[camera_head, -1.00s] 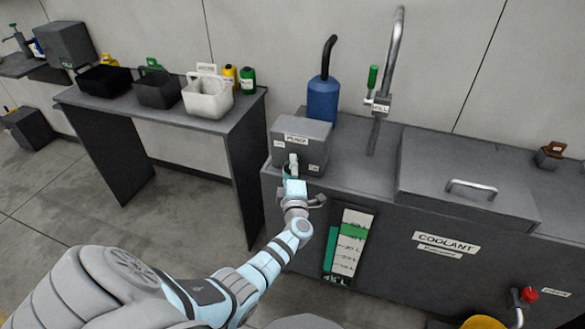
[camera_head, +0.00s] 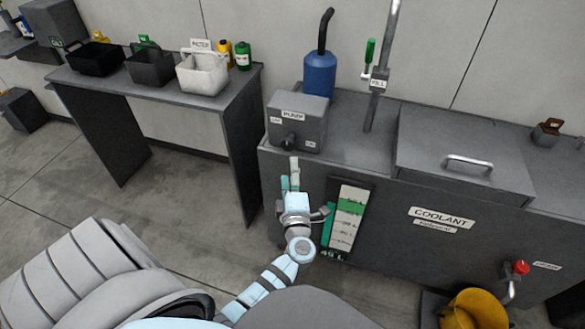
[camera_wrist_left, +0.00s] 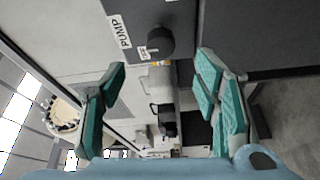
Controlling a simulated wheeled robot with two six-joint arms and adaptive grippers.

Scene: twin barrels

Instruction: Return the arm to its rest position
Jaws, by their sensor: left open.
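My left arm comes in from the lower left of the head view. Its gripper (camera_head: 290,174) is in front of the coolant cabinet, just below the grey pump box (camera_head: 297,119), apart from it. In the left wrist view the gripper (camera_wrist_left: 163,90) is open, its green finger pads wide apart with nothing between them. The pump box's dark round knob (camera_head: 289,142) also shows in the wrist view (camera_wrist_left: 160,42), beyond the fingers. My right gripper is not seen.
The coolant cabinet (camera_head: 385,215) with its level gauge (camera_head: 346,215) stands close to the gripper's right. A yellow bucket (camera_head: 474,308) is at lower right. A grey table (camera_head: 165,101) with several bins stands at left. Open floor (camera_head: 190,205) lies between table and arm.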

